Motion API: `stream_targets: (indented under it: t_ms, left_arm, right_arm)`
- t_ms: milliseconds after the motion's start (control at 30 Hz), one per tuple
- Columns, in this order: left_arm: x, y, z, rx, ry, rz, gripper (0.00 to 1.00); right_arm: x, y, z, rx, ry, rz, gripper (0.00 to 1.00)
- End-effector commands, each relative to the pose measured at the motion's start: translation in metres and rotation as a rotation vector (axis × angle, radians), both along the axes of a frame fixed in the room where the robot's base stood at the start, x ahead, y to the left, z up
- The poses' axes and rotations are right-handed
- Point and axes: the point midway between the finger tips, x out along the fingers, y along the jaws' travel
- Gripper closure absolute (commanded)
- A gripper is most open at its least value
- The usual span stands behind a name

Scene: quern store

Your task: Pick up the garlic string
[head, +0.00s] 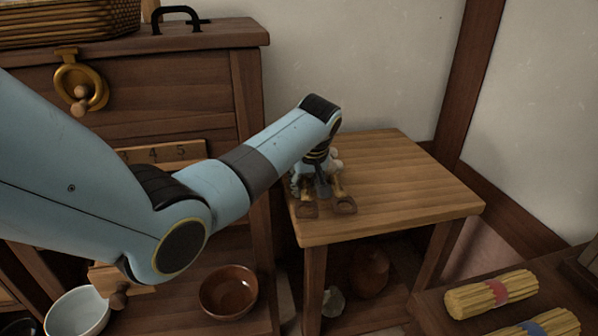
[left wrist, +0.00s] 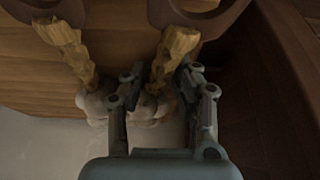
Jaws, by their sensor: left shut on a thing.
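Two garlic strings lie side by side on a small wooden table (head: 415,195), each with a brown loop, a straw-coloured braid and pale bulbs. In the head view their loops point towards me. My left gripper (head: 308,187) reaches down over the left one (head: 307,210) and hides most of it. In the left wrist view my left gripper (left wrist: 161,72) is shut on the braid of this garlic string (left wrist: 172,52), just above its bulbs. The other garlic string (head: 345,206) lies close beside it; it also shows in the left wrist view (left wrist: 70,50). My right gripper is out of view.
A wooden cabinet (head: 250,90) stands close on the left, with a wicker basket (head: 70,25) on top. A brown bowl (head: 229,292) and a white bowl (head: 77,312) sit low at left. Tied straw bundles (head: 491,293) lie at lower right. The table's right part is bare.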

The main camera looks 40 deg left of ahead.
Motion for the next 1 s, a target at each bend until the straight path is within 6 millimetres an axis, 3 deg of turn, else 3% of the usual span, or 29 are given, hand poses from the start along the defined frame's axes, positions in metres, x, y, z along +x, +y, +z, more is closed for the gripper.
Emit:
stream_targets:
  t_ms: [267, 533, 800, 1000]
  left_arm:
    - [0.000, -0.001, 0.006, -0.001, -0.001, -0.001, 1.00]
    - [0.001, 0.000, 0.049, 0.000, -0.005, -0.001, 1.00]
    - [-0.015, -0.064, 0.082, -0.005, -0.003, -0.002, 1.00]
    - [-0.024, -0.098, 0.103, -0.003, -0.002, -0.001, 1.00]
  right_arm:
    - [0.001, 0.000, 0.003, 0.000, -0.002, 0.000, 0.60]
    - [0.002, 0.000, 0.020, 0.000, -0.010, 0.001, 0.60]
    - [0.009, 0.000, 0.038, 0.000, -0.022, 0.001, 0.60]
    - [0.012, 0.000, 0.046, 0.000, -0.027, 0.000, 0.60]
